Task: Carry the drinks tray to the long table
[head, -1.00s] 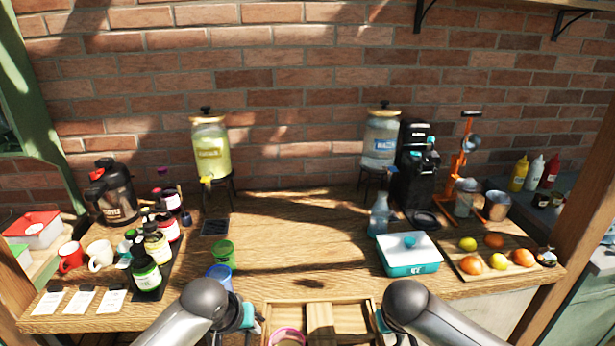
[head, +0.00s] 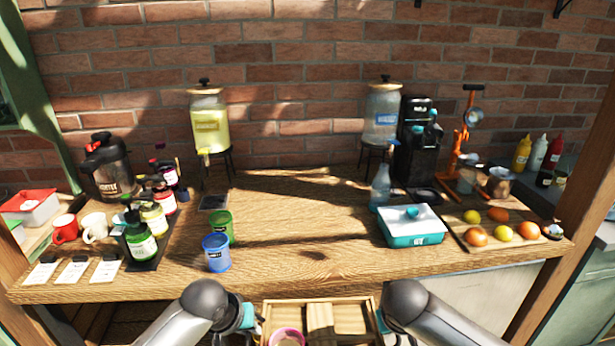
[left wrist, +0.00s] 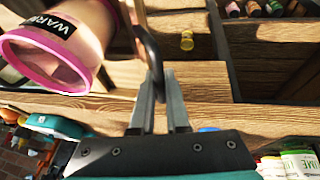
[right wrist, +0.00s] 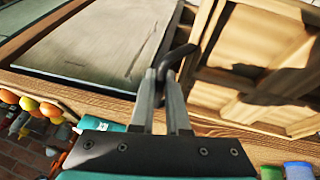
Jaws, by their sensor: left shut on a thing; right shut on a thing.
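The wooden tray (head: 318,301) is at the bottom of the head view, in front of the wooden table (head: 290,262). It carries a pink-rimmed cup (head: 287,336), which also shows large in the left wrist view (left wrist: 60,62). My left gripper (head: 247,318) is shut on a dark handle (left wrist: 150,50) at the tray's left side. My right gripper (head: 380,322) is shut on the dark handle (right wrist: 178,55) at its right side. The tray's near part is cut off by the frame. Whether the wooden table is the long table, I cannot tell.
A blue cup (head: 216,252) and a green cup (head: 221,226) stand near the table's front edge. Bottles (head: 140,240) stand at left. A teal box (head: 410,228) and a fruit board (head: 540,252) are at right. The table's middle is clear. Wooden posts flank it.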

